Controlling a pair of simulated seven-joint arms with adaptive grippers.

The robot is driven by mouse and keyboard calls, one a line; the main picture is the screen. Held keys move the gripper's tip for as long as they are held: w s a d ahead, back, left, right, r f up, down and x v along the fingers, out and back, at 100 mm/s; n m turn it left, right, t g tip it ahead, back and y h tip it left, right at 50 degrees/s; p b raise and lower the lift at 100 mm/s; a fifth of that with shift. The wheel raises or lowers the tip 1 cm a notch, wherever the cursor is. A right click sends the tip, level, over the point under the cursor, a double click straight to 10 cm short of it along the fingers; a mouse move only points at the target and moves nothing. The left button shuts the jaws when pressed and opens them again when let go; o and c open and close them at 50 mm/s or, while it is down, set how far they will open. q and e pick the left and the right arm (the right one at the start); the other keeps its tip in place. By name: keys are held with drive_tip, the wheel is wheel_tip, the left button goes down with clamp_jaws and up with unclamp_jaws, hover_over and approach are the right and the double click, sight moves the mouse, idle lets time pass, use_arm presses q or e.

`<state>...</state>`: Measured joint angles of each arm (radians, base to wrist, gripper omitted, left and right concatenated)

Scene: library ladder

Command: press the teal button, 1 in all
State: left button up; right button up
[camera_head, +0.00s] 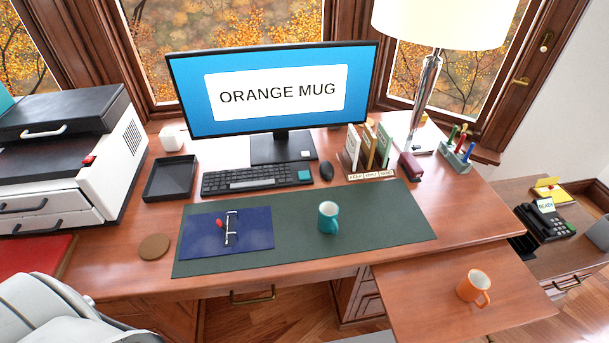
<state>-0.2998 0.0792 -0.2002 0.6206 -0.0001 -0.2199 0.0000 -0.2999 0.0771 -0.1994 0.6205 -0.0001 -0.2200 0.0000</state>
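A small teal patch (304,174) shows at the right end of the black keyboard (250,180), below the monitor. It looks like a key or button, but it is too small to be sure. The monitor (274,92) reads "ORANGE MUG". A teal mug (328,218) stands on the green desk mat (380,225). An orange mug (472,286) stands on the lower pull-out board (420,300) at the right. Neither of my grippers is in view.
A mouse (327,171), books (368,147) and a red stapler (411,167) sit right of the keyboard. A blue binder (200,237) lies on the mat. A printer (60,150) is at left, a lamp (425,95) at back right, and a phone (546,220) at far right.

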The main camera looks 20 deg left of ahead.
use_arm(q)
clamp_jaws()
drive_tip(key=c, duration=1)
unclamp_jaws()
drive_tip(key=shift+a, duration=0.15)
